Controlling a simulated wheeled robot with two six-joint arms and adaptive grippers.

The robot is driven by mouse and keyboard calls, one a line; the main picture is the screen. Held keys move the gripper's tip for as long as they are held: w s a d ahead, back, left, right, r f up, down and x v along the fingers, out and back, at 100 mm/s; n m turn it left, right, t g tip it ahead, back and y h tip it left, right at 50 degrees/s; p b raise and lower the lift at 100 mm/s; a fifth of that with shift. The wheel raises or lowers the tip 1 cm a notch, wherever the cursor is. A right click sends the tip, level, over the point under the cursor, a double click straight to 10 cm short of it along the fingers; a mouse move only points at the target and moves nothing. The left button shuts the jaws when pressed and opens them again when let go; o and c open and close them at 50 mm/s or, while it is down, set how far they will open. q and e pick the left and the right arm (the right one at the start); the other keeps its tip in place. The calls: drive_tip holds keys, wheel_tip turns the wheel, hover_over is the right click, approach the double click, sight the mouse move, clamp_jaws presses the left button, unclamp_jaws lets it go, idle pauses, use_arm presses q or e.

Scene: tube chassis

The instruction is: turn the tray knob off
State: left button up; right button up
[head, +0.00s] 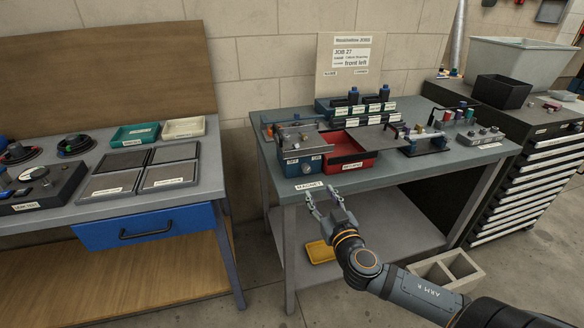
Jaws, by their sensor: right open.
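My right gripper (322,196) is open and empty. It is just in front of the middle bench's front edge, near the label reading "MAGNET". A dark blue box (290,168) stands behind it on the front left of the bench, with a metal plate on top and small marks on its front face. My left gripper is not in view.
A red bin (346,166) stands beside the blue box. A sign (349,65) reading "JOB 27" and "front left" stands behind the middle bench (400,172). A drawer cabinet (535,170) is at the right. The bench's front strip is mostly clear.

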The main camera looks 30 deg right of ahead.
sight(307, 172)
drive_tip(key=x, duration=1)
drive_tip(key=shift+w+f, duration=0.15)
drive_tip(key=shift+w, duration=0.05)
drive_tip(key=shift+c, duration=0.5)
clamp_jaws()
